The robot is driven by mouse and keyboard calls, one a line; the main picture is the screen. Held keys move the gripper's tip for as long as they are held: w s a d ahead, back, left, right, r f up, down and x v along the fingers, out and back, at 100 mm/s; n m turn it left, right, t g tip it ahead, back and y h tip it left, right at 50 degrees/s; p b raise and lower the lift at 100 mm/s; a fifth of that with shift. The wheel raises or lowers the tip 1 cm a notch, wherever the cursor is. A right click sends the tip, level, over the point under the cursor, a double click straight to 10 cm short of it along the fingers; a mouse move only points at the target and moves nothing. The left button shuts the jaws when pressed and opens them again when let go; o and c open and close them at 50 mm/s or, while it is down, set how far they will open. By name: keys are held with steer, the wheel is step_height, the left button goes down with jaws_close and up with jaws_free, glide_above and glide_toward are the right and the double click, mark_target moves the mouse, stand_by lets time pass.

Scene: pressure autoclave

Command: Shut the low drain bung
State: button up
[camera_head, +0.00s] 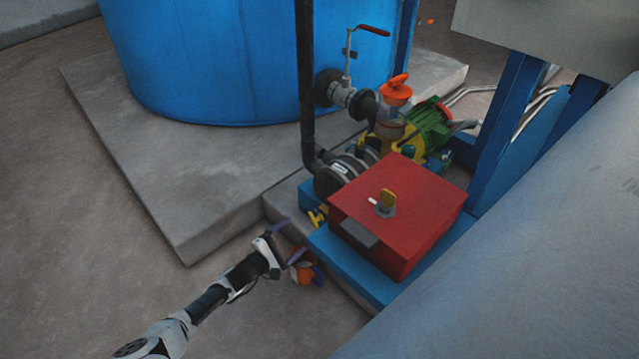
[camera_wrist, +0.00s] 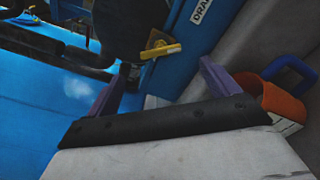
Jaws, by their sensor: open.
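The low drain bung (camera_wrist: 160,50) shows in the wrist view as a yellow lever-like handle on a dark fitting, beside a white label whose visible letters read "DRA". In the head view the small yellow bung (camera_head: 318,217) sits low at the pump's foot, left of the red box. My gripper (camera_head: 287,242) is open with nothing between its purple fingers, left of the bung and apart from it. In the wrist view the bung lies beyond and between the fingertips of my gripper (camera_wrist: 163,75). Whether the bung is seated is too unclear to tell.
An orange bucket (camera_head: 302,268) with a blue handle stands close beside my gripper; it also shows in the wrist view (camera_wrist: 278,98). A red box (camera_head: 408,215) on a blue base, a black pipe (camera_head: 305,80) and a concrete plinth (camera_head: 170,170) surround the spot. Floor at left is clear.

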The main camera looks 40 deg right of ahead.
mark_target(314, 222)
steer(key=d+b, duration=0.1)
steer(key=d, duration=0.3)
steer(key=d+b, duration=0.1)
steer(key=d, duration=0.2)
steer(key=w+d+b, duration=0.1)
steer(key=d, duration=0.3)
steer(key=shift+d, duration=0.35)
steer(key=c, duration=1)
